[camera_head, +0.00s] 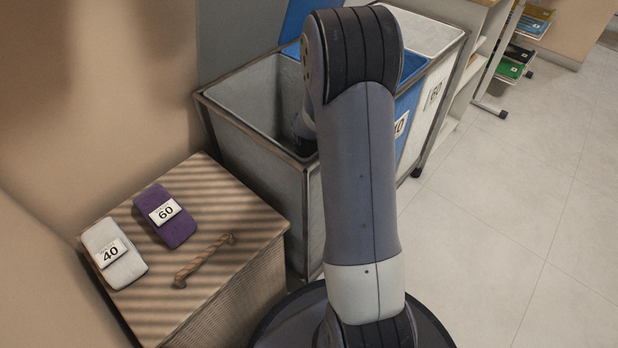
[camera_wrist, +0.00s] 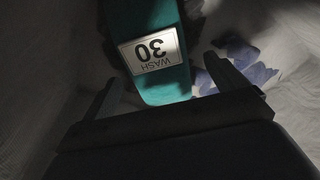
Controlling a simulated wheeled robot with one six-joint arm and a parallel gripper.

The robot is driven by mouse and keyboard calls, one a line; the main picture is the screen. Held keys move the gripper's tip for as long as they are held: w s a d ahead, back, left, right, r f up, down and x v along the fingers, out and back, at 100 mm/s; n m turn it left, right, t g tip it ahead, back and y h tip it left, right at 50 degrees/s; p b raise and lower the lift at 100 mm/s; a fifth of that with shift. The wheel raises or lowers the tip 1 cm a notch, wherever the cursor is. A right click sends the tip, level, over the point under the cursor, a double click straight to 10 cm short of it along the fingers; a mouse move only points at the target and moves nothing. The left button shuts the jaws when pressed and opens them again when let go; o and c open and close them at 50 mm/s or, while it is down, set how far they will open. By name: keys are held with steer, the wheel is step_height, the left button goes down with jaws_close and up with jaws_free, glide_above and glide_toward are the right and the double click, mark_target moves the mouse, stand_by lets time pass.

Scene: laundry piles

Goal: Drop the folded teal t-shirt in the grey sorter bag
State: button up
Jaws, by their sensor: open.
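The folded teal t-shirt (camera_wrist: 165,88), with a white "WASH 30" label, shows in the wrist view just beyond and between my fingertips. My gripper (camera_wrist: 158,82) is open, with one finger on each side of the shirt and a visible gap at both. Pale cloth walls surround it there. In the head view my arm reaches over the grey sorter bag (camera_head: 262,185) and down into its opening; the gripper and the shirt are mostly hidden there. I cannot tell whether the shirt rests on the bag's bottom.
A blue patterned cloth (camera_wrist: 242,70) lies beside the shirt. A blue bag (camera_head: 408,95) and a whitish bag (camera_head: 436,88) stand beside the grey one. A wooden stand (camera_head: 225,285) holds a purple folded item (camera_head: 180,226), a white one (camera_head: 122,270) and a twisted rope-like piece (camera_head: 205,260).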

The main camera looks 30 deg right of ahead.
step_height(320, 180, up, 13)
steer(key=s+p, duration=0.1)
steer(key=p, duration=0.3)
steer(key=shift+s+a+p, duration=0.15)
steer(key=shift+a+p, duration=0.15)
steer(key=shift+p, duration=0.05)
steer(key=shift+f, duration=0.1)
steer(key=f+b, duration=0.1)
steer(key=f, duration=0.3)
steer(key=w+f+b, duration=0.1)
steer(key=f+b, duration=0.1)
steer(key=f, duration=0.3)
steer(key=f+b, duration=0.2)
steer(key=f, duration=0.2)
steer(key=shift+w+d+f, duration=0.15)
steer(key=shift+d+f, duration=0.05)
steer(key=shift+d, duration=0.1)
steer(key=shift+r, duration=0.55)
steer(key=shift+f, duration=0.1)
